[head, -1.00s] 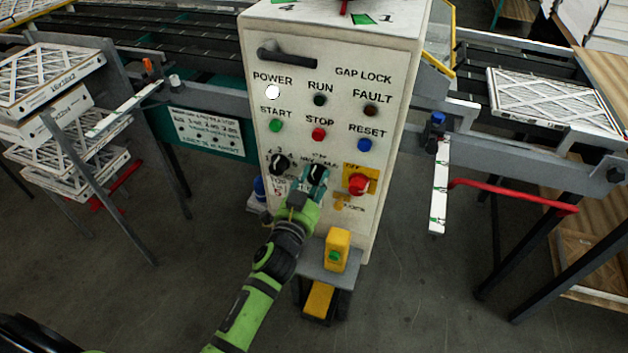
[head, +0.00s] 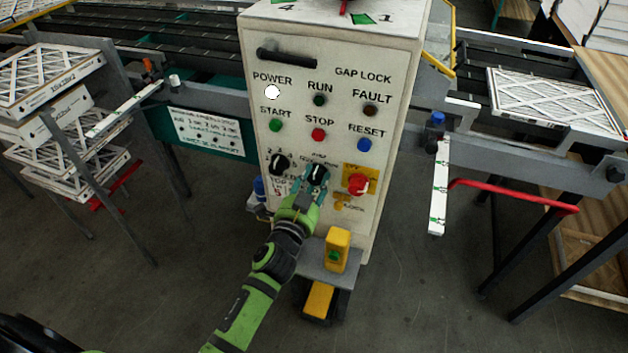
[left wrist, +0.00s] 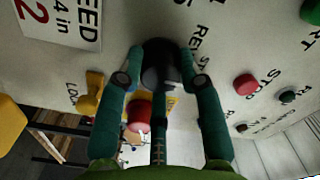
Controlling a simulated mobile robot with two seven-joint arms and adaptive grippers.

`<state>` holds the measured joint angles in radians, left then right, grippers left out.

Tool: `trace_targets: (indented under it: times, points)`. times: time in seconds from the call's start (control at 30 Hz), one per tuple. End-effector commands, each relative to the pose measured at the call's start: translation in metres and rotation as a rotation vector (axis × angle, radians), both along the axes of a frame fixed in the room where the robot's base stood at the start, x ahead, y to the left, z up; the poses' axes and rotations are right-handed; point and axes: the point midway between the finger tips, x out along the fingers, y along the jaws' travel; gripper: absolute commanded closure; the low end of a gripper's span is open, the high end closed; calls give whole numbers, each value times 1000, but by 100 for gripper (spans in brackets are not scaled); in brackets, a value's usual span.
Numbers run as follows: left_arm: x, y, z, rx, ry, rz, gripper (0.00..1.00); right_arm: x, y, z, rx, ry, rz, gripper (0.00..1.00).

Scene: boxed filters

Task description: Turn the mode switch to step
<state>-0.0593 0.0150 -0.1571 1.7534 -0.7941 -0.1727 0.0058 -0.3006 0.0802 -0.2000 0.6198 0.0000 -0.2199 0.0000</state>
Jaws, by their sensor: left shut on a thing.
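The mode switch (head: 318,173) is a black rotary knob with a white pointer mark, on the lower middle of the pale control panel (head: 340,130). My left gripper (head: 313,187) is at the knob from below, its teal fingers shut on it. In the left wrist view the black knob (left wrist: 160,62) sits between the two fingertips (left wrist: 158,78). The lettering around the knob is mostly hidden or too small to read. My right gripper is not in view.
Left of the knob is another black selector (head: 280,164); right of it a red knob on a yellow plate (head: 357,184). START, STOP and RESET buttons (head: 364,145) sit above. A yellow box with a green button (head: 336,250) stands below.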

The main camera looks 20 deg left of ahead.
Motion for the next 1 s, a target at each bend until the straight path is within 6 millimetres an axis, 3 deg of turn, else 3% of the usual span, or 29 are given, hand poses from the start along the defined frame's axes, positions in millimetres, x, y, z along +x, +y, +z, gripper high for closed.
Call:
trace_targets:
  times: [0.03,0.07,0.4,0.53,1.0]
  points:
    - [0,2,-3,1,8,6,52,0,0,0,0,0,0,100]
    - [0,2,-3,1,8,6,40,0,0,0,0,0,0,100]
    - [-1,1,-1,-1,3,1,40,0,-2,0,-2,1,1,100]
    - [-10,1,-2,-1,4,1,40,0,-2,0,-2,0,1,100]
    - [-99,5,-3,-3,9,4,40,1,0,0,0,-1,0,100]
